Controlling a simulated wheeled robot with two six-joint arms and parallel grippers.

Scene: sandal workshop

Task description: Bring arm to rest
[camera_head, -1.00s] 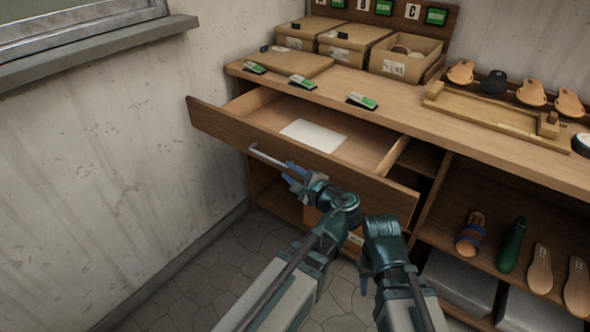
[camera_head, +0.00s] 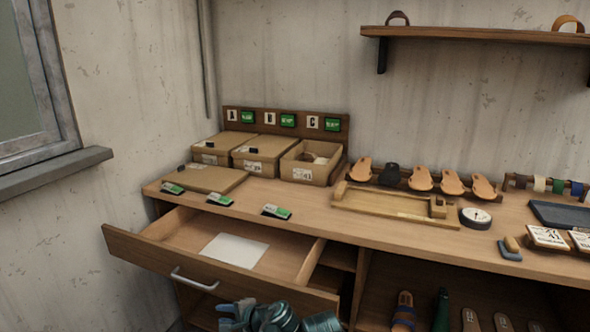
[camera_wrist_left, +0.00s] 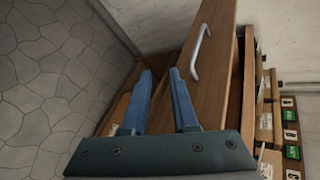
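My left gripper (camera_head: 235,312) is at the bottom edge of the head view, below the front of the pulled-out drawer (camera_head: 150,250). In the left wrist view its two blue fingers (camera_wrist_left: 161,75) are spread apart with nothing between them. The drawer's metal handle (camera_head: 195,279) is apart from the fingers; in the wrist view the handle (camera_wrist_left: 199,52) lies to their right. My right gripper does not show in either view.
The drawer stands open and holds a white sheet (camera_head: 235,250). The workbench (camera_head: 300,205) above carries boxes (camera_head: 262,154), a wooden frame (camera_head: 390,208) and a round dial (camera_head: 475,217). A wall with a window sill (camera_head: 50,172) bounds the left side.

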